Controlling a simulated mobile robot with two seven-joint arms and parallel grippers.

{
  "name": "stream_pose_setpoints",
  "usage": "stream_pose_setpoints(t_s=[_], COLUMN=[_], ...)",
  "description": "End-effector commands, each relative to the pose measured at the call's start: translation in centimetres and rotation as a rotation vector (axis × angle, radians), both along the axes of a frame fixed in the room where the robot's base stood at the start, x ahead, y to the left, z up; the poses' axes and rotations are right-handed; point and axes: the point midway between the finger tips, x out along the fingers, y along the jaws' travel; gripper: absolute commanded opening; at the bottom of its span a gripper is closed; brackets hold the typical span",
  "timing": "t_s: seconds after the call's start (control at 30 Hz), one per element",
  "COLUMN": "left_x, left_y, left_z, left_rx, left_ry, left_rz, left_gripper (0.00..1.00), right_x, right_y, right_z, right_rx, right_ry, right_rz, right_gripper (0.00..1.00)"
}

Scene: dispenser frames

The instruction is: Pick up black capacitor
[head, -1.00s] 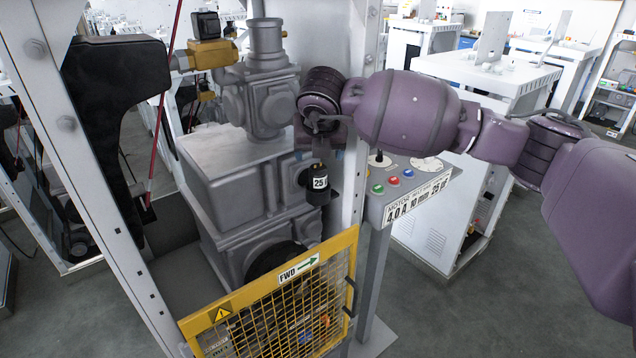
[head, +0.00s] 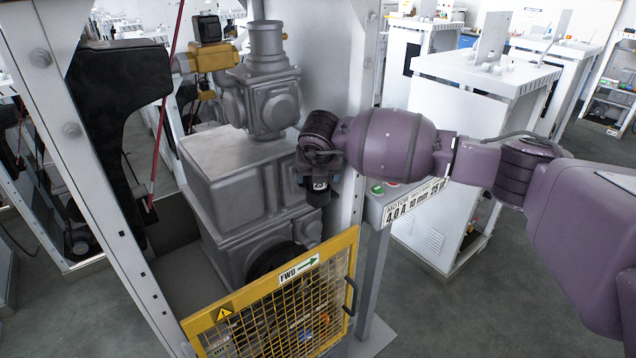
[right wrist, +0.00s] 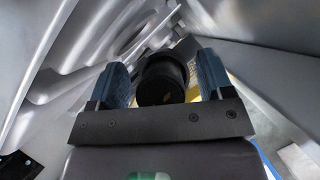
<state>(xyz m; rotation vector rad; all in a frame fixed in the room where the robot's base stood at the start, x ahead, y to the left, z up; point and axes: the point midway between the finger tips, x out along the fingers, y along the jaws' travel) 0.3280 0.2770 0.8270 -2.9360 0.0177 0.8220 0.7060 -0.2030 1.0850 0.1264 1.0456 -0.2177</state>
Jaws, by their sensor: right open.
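The black capacitor (head: 318,194) is upright at the front of the grey machine, and its top is covered by my right gripper (head: 319,166) in the head view. In the right wrist view the round black capacitor (right wrist: 162,84) lies between the two blue fingers of my right gripper (right wrist: 161,72). The fingers are open, one on each side of it. A narrow gap shows on the right; I cannot tell whether the left finger touches it. My left gripper is not in view.
The grey machine (head: 230,165) is close on the left. A yellow mesh guard (head: 275,305) stands below and in front.

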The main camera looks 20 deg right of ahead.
Motion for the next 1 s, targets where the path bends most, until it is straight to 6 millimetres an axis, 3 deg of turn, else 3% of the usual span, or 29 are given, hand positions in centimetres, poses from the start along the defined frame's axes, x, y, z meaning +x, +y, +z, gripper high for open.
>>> stream_pose_setpoints(t_s=[0.13, 0.5, 0.83, 1.0], left_x=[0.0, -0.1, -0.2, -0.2], left_y=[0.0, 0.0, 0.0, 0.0], left_z=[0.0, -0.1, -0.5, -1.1], left_rx=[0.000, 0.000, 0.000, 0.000], left_ry=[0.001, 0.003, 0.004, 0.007], left_rz=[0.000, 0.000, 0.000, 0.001], left_gripper=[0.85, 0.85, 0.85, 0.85], right_x=[0.0, 0.0, -0.2, -0.3], right_y=[0.0, 0.0, 0.1, 0.2], right_z=[0.0, 0.1, 0.5, 2.7], right_rx=[0.000, 0.001, 0.001, 0.001], right_ry=[0.000, -0.001, -0.002, -0.004], right_rz=[0.000, 0.000, 0.001, 0.000], right_gripper=[0.72, 0.18, 0.18, 0.18])
